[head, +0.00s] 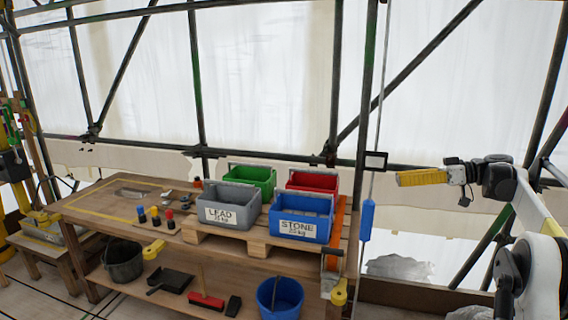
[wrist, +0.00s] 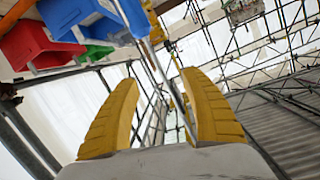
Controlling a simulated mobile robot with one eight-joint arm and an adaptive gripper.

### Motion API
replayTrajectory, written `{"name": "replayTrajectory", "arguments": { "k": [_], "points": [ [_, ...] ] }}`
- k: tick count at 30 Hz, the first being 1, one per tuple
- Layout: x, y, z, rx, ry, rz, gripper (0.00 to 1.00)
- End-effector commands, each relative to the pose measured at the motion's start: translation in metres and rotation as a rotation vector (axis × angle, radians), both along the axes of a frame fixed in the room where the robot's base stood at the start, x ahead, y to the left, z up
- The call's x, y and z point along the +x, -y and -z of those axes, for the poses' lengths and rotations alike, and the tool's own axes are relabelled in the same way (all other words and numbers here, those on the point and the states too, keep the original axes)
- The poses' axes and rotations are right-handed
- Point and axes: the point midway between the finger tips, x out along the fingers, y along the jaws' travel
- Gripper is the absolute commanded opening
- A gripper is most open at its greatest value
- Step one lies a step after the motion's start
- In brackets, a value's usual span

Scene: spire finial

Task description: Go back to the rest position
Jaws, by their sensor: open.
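My gripper (head: 420,177) is at the right of the head view, raised in front of the white sheeting and pointing left. In the wrist view its two yellow fingers (wrist: 160,115) stand wide apart with nothing between them. It is open and empty. It is right of the bench and apart from the bins and the hanging cable with the blue weight (head: 367,220). My arm fills the right edge of the head view.
On the wooden bench (head: 80,205) stand a grey LEAD bin (head: 228,213), a blue STONE bin (head: 300,228), a green bin (head: 250,179) and a red bin (head: 313,182). Scaffold poles (head: 335,80) cross behind. A blue bucket (head: 280,298) and black bucket (head: 124,262) sit below.

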Motion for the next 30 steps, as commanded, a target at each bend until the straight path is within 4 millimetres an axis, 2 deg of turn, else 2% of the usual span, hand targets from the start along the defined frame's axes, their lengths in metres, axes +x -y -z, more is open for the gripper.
{"name": "replayTrajectory", "arguments": {
  "k": [1,5,11,15,17,21,26,30],
  "points": [
    [-0.003,-0.014,-0.006,-0.021,-0.038,0.008,0.55],
    [-0.015,-0.049,-0.014,-0.097,-0.172,0.065,0.55],
    [-0.056,-0.101,-0.017,-0.236,-0.371,0.19,0.55],
    [-0.105,-0.135,-0.01,-0.347,-0.49,0.312,0.55],
    [-0.129,-0.145,-0.004,-0.393,-0.53,0.37,0.55],
    [-0.19,-0.163,0.016,-0.491,-0.593,0.516,0.55],
    [-0.261,-0.17,0.048,-0.581,-0.613,0.689,0.55],
    [-0.32,-0.167,0.083,-0.634,-0.587,0.838,0.55]
  ]
}}
